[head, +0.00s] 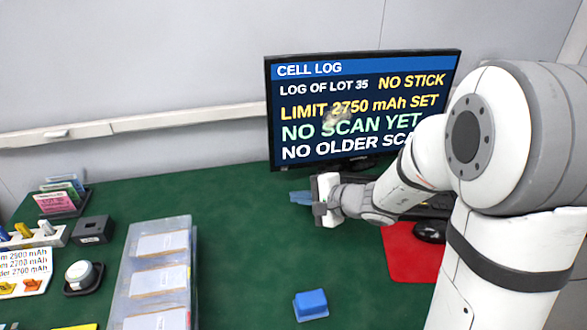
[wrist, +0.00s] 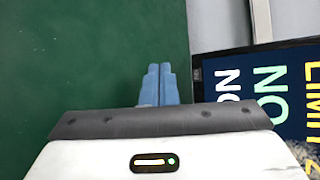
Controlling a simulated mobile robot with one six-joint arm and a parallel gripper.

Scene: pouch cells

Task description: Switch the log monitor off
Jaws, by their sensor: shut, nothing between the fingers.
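The log monitor (head: 345,93) stands at the back of the green table, its screen lit with the cell log in yellow, white and green text. My arm covers its lower right part. Its lit screen also shows turned sideways at the right of the wrist view (wrist: 238,120). I cannot make out a power button in either view. My gripper (head: 293,197) is shut and empty, with its blue fingers in front of and below the monitor's lower left. The fingers are together in the wrist view (wrist: 158,72), apart from the monitor.
A clear tray (head: 192,285) with white packs stands left of the middle. A blue block (head: 311,305) lies at the front. A red mat (head: 402,262) and black mouse (head: 430,231) are partly behind my arm. Small holders and a black box (head: 92,230) stand at far left.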

